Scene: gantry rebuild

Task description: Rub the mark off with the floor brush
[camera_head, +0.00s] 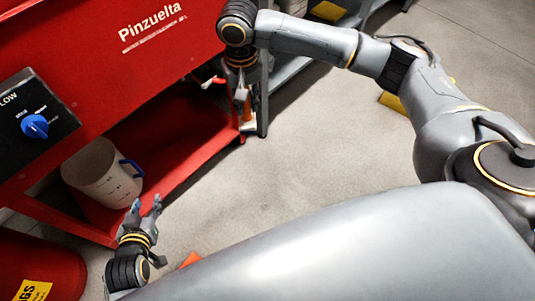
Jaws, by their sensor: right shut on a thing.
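My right gripper (241,98) points down beside the corner post of the red machine. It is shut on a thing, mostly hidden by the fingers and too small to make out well. My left gripper (146,207) is open and empty, above the floor in front of the machine's lower shelf. I cannot make out the mark on the visible floor.
The red machine (80,55) has a blue knob (35,126) and a lower shelf (180,140) holding a white measuring jug (100,172). A red bin (45,265) stands at lower left. An orange object (190,260) is partly hidden by my body. Grey floor (300,150) is clear in the middle.

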